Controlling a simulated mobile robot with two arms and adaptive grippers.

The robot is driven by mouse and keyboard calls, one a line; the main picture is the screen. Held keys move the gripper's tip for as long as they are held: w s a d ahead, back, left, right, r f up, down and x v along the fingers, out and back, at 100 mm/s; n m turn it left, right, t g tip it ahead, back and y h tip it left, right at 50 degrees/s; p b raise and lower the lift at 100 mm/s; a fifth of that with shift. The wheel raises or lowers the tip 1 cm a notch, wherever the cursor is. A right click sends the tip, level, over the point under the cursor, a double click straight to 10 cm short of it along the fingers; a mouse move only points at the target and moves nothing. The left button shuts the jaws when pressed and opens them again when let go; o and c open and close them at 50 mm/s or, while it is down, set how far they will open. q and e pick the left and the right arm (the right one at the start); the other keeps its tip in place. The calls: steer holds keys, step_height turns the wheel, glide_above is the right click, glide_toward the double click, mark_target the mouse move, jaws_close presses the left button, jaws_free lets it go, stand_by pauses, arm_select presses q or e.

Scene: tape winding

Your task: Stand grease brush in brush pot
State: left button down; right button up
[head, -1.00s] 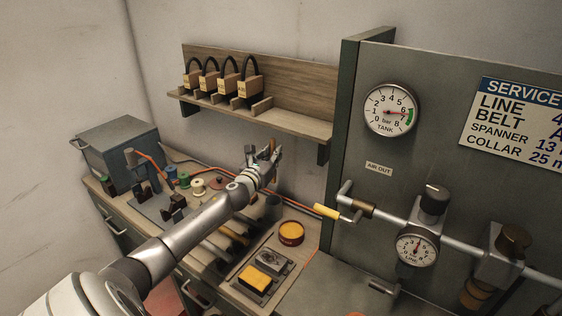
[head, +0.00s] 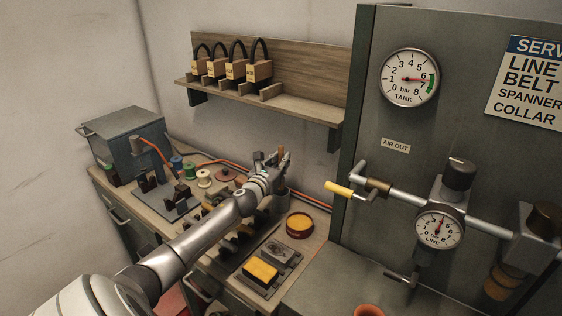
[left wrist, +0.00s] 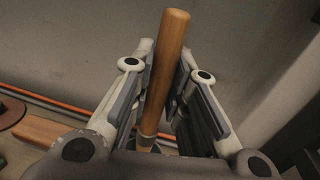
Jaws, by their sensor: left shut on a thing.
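My left gripper (head: 270,164) is shut on the wooden handle of the grease brush (head: 281,153). In the left wrist view the round tan handle (left wrist: 166,70) stands nearly upright, slightly tilted, between the finger pads, with its end sticking up past them. The bristle end is hidden by the gripper. A dark grey pot (head: 278,202) on the bench, which looks like the brush pot, shows partly below and beside the gripper. I cannot tell whether the brush is inside its mouth. My right gripper is not in view.
A yellow-orange round tin (head: 299,225) and a tray with a yellow block (head: 262,271) lie nearer on the bench. Spools (head: 204,178) and a grey metal box (head: 125,140) stand to the left. A padlock shelf (head: 262,98) hangs behind; a gauge panel (head: 400,130) rises on the right.

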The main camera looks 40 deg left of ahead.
arm_select(q)
step_height(320, 180, down, 2)
steer(key=shift+f+b, duration=0.25)
steer(key=shift+b, duration=0.7)
steer(key=shift+f+b, duration=1.15)
steer(key=shift+f, duration=0.15)
steer(key=c, duration=1.3)
jaws_free()
steer(key=shift+v, duration=6)
